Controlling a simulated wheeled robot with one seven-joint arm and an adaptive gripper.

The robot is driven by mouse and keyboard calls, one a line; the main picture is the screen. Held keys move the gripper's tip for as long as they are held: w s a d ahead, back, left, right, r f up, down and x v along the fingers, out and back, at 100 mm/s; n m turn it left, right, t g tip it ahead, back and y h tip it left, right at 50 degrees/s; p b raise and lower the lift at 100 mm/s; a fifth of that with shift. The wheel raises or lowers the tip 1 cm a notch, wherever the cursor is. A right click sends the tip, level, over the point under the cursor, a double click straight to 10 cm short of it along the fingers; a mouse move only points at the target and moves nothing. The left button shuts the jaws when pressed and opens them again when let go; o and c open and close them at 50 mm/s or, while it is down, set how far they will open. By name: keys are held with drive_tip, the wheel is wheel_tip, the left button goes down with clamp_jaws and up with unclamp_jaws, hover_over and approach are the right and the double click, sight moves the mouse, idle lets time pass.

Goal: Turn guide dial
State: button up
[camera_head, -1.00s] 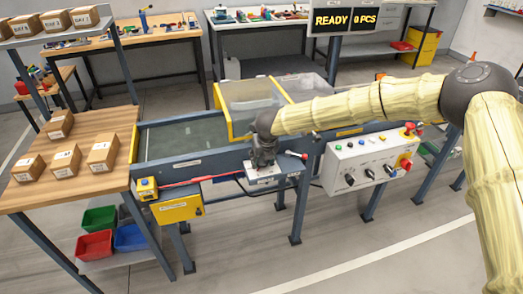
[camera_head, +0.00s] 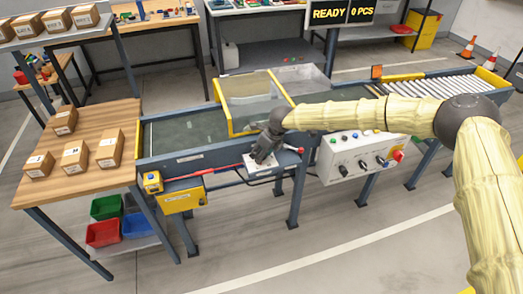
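My gripper (camera_head: 262,156) is at the front rail of the conveyor, over a small white plate (camera_head: 262,171) below the yellow-framed clear guard. The guide dial cannot be made out; my gripper covers much of the plate, so any dial there is hidden. A small lever with a red end (camera_head: 299,150) sticks out just right of the gripper. The fingers are too small and dark to tell whether they are open or shut, or touching anything. A white control panel (camera_head: 358,156) with black knobs, coloured buttons and a red knob stands to the right.
A yellow-framed guard (camera_head: 235,118) stands over the conveyor belt (camera_head: 185,134). A wooden table (camera_head: 95,178) with several cartons is at the left. A yellow box (camera_head: 183,200) hangs at the front rail. A sign (camera_head: 341,12) reads READY, 0 PCS. Floor in front is clear.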

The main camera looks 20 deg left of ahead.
drive_tip(key=shift+d+f, duration=0.1)
drive_tip(key=shift+f, duration=0.05)
idle(0.4)
drive_tip(key=o, duration=0.7)
drive_tip(key=shift+o, duration=0.2)
drive_tip(key=shift+r, duration=0.2)
drive_tip(key=shift+r, duration=0.25)
drive_tip(key=v, duration=1.1)
drive_tip(key=shift+d, duration=0.2)
drive_tip(key=shift+r, duration=0.1)
